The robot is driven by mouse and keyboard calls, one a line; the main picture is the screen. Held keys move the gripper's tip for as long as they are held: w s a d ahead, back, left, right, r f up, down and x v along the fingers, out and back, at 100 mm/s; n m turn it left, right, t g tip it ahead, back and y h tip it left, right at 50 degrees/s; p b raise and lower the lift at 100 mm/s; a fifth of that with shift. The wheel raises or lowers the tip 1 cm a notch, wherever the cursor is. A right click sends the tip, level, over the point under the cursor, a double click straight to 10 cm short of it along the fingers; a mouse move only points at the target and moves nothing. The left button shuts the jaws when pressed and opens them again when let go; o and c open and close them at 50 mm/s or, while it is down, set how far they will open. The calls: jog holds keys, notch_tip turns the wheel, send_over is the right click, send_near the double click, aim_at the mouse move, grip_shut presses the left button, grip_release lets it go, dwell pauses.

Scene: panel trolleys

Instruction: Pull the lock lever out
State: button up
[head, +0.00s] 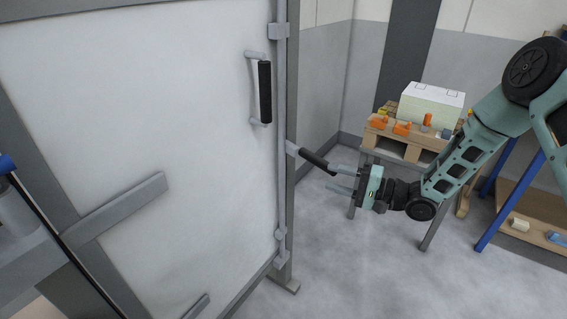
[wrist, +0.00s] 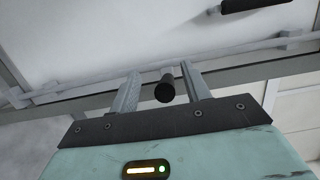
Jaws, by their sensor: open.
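The lock lever (head: 314,158) has a black grip and sticks out from the vertical lock rod at the right edge of a large white panel. In the wrist view the lever's round black end (wrist: 165,91) shows between the two fingers. My gripper (head: 341,179) is open at the lever's outer end, with one finger on either side of it. It also shows in the wrist view (wrist: 158,84). I cannot tell whether a finger touches the grip. The lock rod (head: 281,130) runs down the panel's edge through brackets.
A black vertical handle (head: 264,92) is mounted on the white panel (head: 160,110), above the lever. A wooden pallet table (head: 400,140) with orange items and a pale box stands behind my arm. A blue-legged shelf (head: 520,200) stands at the right. The floor (head: 350,270) in front is clear.

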jog(key=shift+d, duration=0.1)
jog(key=shift+p+v, duration=0.4)
jog(key=shift+v, duration=1.5)
jog(key=shift+s, duration=0.1)
jog(key=v, duration=0.4)
jog(key=shift+p, duration=0.35)
